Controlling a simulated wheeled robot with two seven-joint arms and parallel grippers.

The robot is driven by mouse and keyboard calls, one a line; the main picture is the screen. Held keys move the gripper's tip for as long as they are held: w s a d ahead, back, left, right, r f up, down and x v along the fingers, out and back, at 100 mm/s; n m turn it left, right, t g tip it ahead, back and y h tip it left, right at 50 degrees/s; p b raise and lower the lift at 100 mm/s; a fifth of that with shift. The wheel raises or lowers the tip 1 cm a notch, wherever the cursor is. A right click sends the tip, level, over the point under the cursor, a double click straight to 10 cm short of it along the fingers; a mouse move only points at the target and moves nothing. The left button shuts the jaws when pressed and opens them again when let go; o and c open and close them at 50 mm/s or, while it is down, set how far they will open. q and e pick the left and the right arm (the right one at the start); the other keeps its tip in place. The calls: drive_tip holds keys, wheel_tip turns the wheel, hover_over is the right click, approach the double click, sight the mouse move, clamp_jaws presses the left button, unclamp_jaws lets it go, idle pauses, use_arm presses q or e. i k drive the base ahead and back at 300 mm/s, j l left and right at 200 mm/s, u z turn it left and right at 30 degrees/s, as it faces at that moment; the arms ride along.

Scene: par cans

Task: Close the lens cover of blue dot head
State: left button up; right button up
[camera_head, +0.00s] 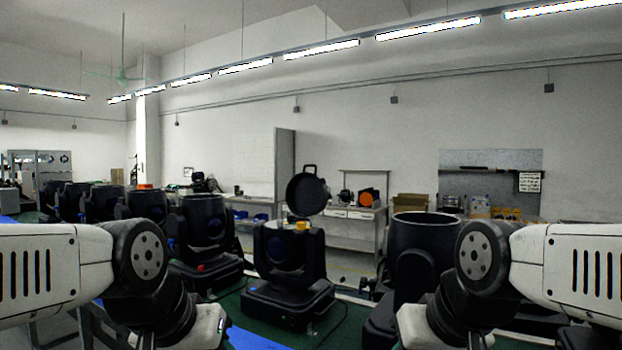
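The blue dot head (290,252) is a black moving-head light standing upright on a base in the middle of the view. A small blue mark (256,291) shows on the left of its base. Its lens cover (307,193) is a round black lid with a handle at the top, and it stands raised open above the head. A small yellowish part shows at the head's top near the lid. My two arms come in from the left and right and bend down at the lower edge, apart from the head. Neither gripper's fingers can be seen.
A head with a red mark (204,236) stands to the left, with several more black heads behind it. A large open-topped black head (420,248) stands to the right, partly behind my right arm. They stand on a green surface. A bench (352,212) is farther back.

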sight(306, 193)
drive_tip(key=j+z, duration=0.1)
drive_tip(key=z, duration=1)
drive_tip(key=j+z, duration=0.35)
drive_tip(key=k+j+z, duration=0.15)
drive_tip(key=j+z, duration=0.2)
drive_tip(key=k+j+z, duration=0.1)
drive_tip(key=j+z, duration=0.25)
drive_tip(key=k+j+z, duration=0.2)
drive_tip(key=j+z, duration=0.15)
drive_tip(key=j, duration=0.1)
